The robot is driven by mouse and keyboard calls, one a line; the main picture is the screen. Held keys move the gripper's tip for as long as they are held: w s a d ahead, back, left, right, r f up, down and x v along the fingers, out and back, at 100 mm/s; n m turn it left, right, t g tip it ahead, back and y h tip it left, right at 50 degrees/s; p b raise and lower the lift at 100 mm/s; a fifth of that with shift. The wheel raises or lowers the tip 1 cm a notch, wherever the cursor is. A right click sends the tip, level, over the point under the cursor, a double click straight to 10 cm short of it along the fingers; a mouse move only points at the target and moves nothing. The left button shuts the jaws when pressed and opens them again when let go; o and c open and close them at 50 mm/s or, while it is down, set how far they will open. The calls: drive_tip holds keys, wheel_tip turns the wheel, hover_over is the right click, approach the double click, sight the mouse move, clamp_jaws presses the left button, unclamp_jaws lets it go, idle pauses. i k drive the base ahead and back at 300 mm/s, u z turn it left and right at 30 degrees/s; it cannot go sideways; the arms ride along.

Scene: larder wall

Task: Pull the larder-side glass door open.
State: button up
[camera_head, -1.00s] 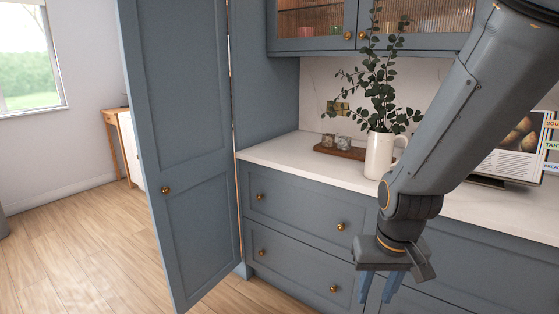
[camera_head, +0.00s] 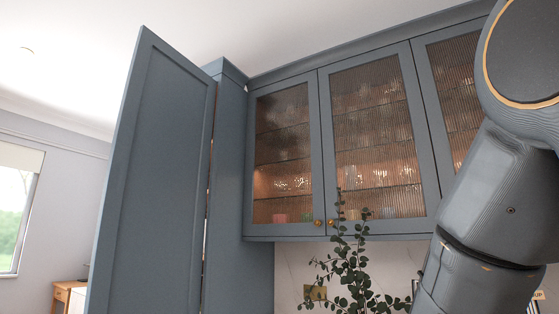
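Three reeded-glass doors of a blue-grey wall cabinet show in the head view. The left one, nearest the tall larder, is the larder-side glass door (camera_head: 283,160). It looks shut, flush with its neighbour. Its small brass knob (camera_head: 318,222) sits at its lower right corner, close beside the knob (camera_head: 331,222) of the middle glass door (camera_head: 377,140). My arm fills the right side of the view, in front of the right glass door (camera_head: 457,95). My gripper is below the frame, so its fingers are hidden.
The tall larder door (camera_head: 155,180) stands swung open at the left, apart from the glass door. Eucalyptus stems (camera_head: 350,270) rise below the knobs, and one tip reaches near the middle door's knob. The wall cabinet's underside (camera_head: 300,238) is clear above the backsplash.

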sight(284, 190)
drive_tip(key=u, duration=0.5)
drive_tip(key=i, duration=1.75)
drive_tip(key=z, duration=0.55)
